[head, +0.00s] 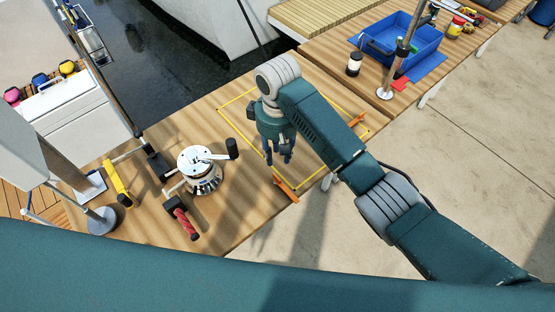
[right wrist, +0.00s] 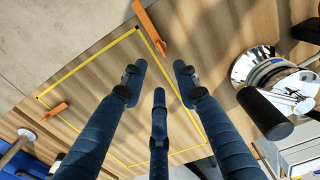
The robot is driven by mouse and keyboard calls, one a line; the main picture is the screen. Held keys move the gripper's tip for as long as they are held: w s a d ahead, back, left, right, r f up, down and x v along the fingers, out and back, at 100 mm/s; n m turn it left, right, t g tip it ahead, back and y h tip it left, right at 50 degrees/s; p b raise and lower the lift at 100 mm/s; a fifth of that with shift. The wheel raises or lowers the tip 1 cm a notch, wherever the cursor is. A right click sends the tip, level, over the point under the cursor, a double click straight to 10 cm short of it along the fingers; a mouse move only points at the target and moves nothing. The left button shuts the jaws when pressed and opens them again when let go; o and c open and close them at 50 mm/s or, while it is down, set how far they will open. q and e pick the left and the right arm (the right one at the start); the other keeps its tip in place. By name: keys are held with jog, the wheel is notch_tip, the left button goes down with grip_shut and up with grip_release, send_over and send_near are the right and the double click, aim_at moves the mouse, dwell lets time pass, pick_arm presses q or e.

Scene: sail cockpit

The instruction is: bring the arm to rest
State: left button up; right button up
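My right arm reaches in from the lower right in the head view. Its gripper (head: 278,155) points down above the wooden table (head: 235,205), over a yellow outlined rectangle (head: 226,101). In the right wrist view the fingers (right wrist: 158,78) are spread apart with nothing between them, and the wooden surface and yellow outline show beyond. The fingers look clear of the table, but the exact height cannot be told. My left gripper is not in view.
A silver winch (head: 200,172) with a black-knobbed crank stands left of the gripper. A red-handled tool (head: 185,220) and a yellow tool (head: 117,184) lie nearby. Orange pieces (head: 285,188) sit at the outline. A blue tray (head: 400,42) and jar (head: 354,64) stand at upper right.

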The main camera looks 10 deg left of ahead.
jog(key=shift+r, duration=0.25)
dwell(0.3)
